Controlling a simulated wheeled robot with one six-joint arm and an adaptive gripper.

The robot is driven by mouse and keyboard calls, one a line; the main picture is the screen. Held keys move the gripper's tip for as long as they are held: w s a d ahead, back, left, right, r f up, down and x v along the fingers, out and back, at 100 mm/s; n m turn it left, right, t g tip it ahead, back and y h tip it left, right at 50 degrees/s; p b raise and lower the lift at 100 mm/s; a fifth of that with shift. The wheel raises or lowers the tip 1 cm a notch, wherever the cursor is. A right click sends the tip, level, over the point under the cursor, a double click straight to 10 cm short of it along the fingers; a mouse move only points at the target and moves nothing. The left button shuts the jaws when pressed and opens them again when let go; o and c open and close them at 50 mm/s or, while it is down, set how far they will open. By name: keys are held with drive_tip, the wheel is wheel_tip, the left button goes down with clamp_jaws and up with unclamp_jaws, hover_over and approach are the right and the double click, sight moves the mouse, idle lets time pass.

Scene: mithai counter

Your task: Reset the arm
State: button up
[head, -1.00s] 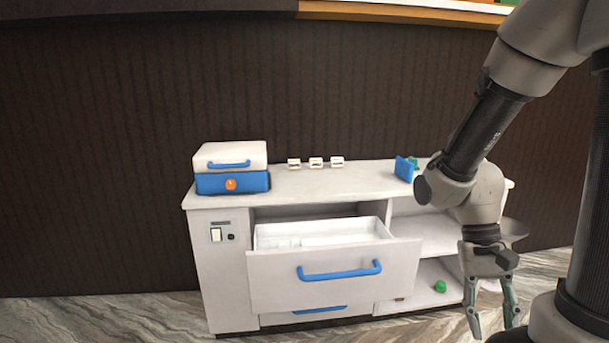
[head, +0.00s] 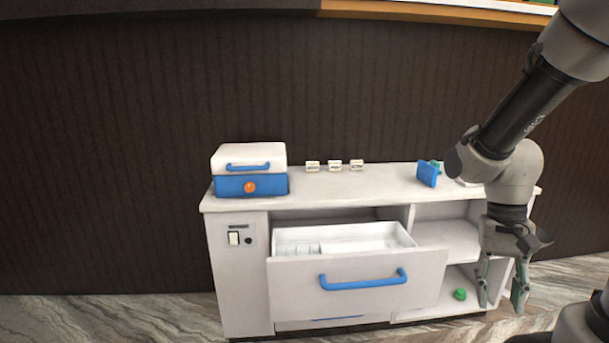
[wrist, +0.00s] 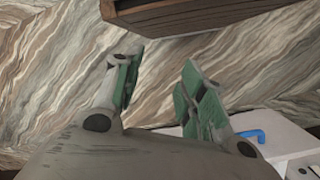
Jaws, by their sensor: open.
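My gripper (head: 502,296) hangs pointing down at the right of the white counter (head: 238,285), in front of its open shelves. Its two green-padded fingers are apart, with nothing between them. The wrist view also shows my gripper (wrist: 160,90) open and empty over the streaked floor (wrist: 60,60). My arm comes down from the upper right in the head view.
The white drawer (head: 420,275) with a blue handle (head: 362,280) is pulled out. A white and blue box (head: 250,185), several small cards and a blue item (head: 428,173) stand on top. A green piece (head: 460,294) sits on the low shelf.

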wheel_tip(320, 180, up, 14)
drive_tip(key=s+n+t, duration=0.2)
drive_tip(key=n+t, duration=0.3)
drive_tip(key=t, duration=0.2)
drive_tip(key=shift+a, duration=0.15)
